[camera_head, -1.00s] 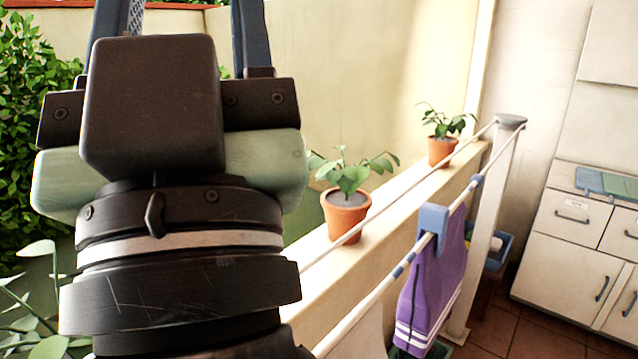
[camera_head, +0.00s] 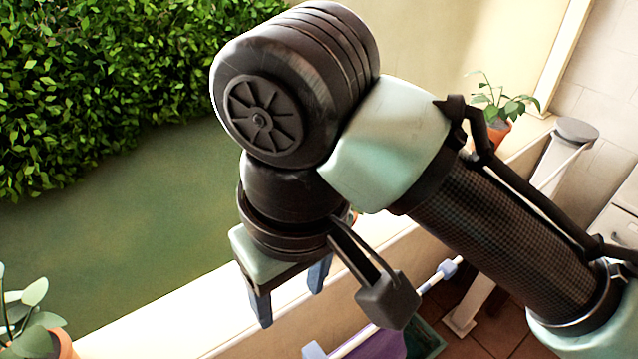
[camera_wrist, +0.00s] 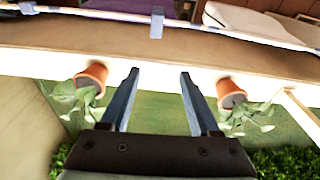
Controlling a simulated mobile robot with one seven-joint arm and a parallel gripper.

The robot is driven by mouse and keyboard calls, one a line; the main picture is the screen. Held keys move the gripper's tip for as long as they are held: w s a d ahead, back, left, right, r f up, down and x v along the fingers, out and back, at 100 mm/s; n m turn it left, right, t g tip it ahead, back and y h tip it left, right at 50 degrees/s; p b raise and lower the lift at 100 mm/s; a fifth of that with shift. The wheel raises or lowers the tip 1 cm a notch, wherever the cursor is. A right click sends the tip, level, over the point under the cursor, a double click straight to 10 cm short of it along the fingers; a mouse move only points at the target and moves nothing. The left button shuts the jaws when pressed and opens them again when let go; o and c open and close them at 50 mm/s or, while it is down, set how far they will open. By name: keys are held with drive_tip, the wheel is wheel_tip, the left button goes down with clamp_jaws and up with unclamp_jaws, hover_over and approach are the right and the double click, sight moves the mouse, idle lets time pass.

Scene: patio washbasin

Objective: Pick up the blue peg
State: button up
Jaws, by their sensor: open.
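The blue peg (camera_wrist: 156,22) sits on the white drying rail at the top middle of the wrist view. In the head view a pale blue piece at the bottom edge, beside the purple cloth, looks like the same peg (camera_head: 314,350), mostly cut off. The purple cloth (camera_head: 383,346) hangs from the rail. My gripper (camera_head: 290,290) points down over the low wall with its two fingers apart and empty. In the wrist view the gripper (camera_wrist: 160,75) has its fingertips apart from the peg, with the wall top between them.
The pale wall top (camera_head: 165,325) carries potted plants: one at the left (camera_head: 40,335) and one at the right (camera_head: 493,120). In the wrist view pots stand either side of my fingers, left (camera_wrist: 90,78) and right (camera_wrist: 230,93). A white post (camera_head: 560,155) stands beyond.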

drive_tip(key=s+d+g+h, duration=0.1)
drive_tip(key=s+d, duration=0.1)
drive_tip(key=d, duration=0.1)
hover_over(318, 357)
drive_tip(key=f, duration=0.7)
drive_tip(key=shift+s+p, duration=0.3)
drive_tip(key=shift+p, duration=0.1)
drive_tip(key=shift+w+f+p, duration=0.15)
drive_tip(key=shift+f+p, duration=0.25)
drive_tip(key=shift+f, duration=1.1)
drive_tip(key=shift+w+f+p, duration=0.1)
drive_tip(key=shift+f+p, duration=0.3)
drive_tip(key=shift+f, duration=1.1)
clamp_jaws()
